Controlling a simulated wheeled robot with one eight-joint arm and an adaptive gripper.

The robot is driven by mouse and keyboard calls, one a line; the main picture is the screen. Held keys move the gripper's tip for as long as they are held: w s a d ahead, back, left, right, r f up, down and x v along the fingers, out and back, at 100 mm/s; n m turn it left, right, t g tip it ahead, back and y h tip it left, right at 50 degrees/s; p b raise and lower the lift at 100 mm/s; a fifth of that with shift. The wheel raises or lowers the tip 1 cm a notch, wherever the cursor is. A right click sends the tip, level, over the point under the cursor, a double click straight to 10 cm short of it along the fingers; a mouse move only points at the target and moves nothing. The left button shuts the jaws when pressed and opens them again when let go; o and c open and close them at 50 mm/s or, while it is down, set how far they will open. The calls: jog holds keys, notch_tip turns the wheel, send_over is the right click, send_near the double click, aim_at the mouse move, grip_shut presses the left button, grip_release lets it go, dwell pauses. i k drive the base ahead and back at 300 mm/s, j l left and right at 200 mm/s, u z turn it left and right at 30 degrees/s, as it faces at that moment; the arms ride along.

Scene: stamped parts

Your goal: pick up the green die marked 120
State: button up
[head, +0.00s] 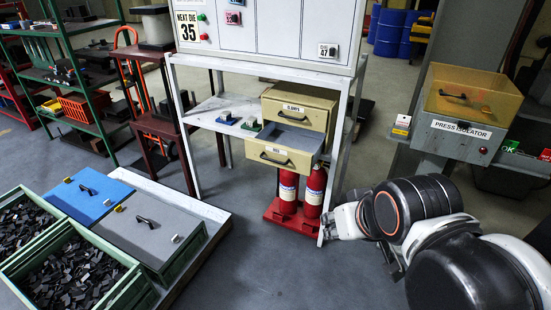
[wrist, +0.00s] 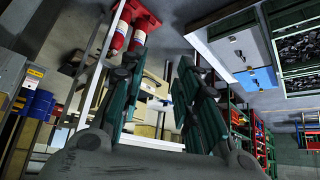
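A small green block (head: 251,125) lies on the shelf of the white frame in the head view, just left of the drawer unit. Its marking is too small to read, so I cannot tell whether it says 120. A blue block (head: 227,118) lies to its left. My gripper (head: 332,226) is low at the right front leg of the frame, near the fire extinguishers and well apart from the green block. In the wrist view my gripper (wrist: 157,62) has its two fingers spread with nothing between them. I cannot make out the green block in that view.
The lower drawer (head: 272,156) is pulled out beside the green block. Two red fire extinguishers (head: 313,190) stand under it. Crates of dark parts (head: 137,286) fill the lower left. A press isolator box (head: 461,138) stands at right. The middle floor (head: 255,265) is clear.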

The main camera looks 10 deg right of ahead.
aim_at(250, 124)
jog(key=i+j, duration=0.15)
jog(key=i, duration=0.4)
jog(key=i+j, duration=0.15)
jog(key=i, duration=0.35)
jog(key=i+j, duration=0.15)
jog(key=i, duration=0.4)
